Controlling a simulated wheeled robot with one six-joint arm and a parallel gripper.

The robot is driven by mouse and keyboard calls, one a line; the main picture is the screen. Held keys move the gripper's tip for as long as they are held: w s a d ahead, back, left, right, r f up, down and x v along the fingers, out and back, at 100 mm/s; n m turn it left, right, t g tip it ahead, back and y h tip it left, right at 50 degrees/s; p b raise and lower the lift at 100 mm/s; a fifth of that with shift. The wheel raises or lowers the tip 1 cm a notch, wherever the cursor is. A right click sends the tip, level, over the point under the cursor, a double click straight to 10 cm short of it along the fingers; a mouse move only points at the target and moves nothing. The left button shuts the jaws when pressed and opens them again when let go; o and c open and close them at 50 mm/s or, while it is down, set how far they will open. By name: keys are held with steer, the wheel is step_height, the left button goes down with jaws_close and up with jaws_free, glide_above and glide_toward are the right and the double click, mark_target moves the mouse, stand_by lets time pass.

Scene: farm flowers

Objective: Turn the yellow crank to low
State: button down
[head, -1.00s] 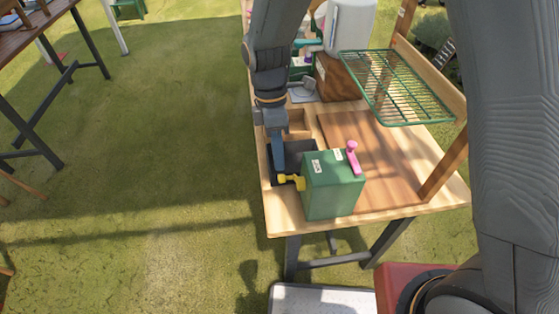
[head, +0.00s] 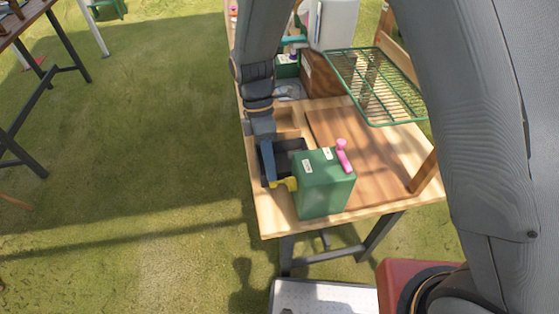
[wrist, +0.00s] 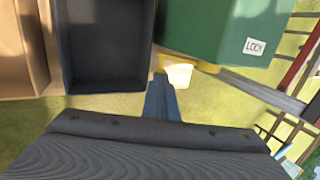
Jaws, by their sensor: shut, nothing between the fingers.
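The yellow crank (head: 284,184) sticks out of the left side of a green box (head: 322,190) at the front of the wooden table. In the wrist view the crank (wrist: 178,73) is just beyond my fingertips, below the green box (wrist: 225,30). My gripper (head: 270,182) points down at the crank, its fingers shut with nothing between them. The fingertips (wrist: 161,80) look close against the crank's left side; I cannot tell if they touch. A pink handle (head: 342,155) stands on the box's top right. The marking for low is not readable.
A dark tray (wrist: 105,45) lies beside the box, with a wooden compartment (wrist: 22,45) next to it. A green wire rack (head: 380,85) stands over the table's back right. Open grass lies left of the table (head: 275,222).

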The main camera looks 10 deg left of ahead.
steer(key=shift+s+f+g, duration=0.15)
steer(key=shift+f+g, duration=0.25)
steer(key=shift+g, duration=0.1)
steer(key=shift+s+f+b, duration=0.2)
steer(key=shift+f+b, duration=0.1)
steer(key=shift+f, duration=0.05)
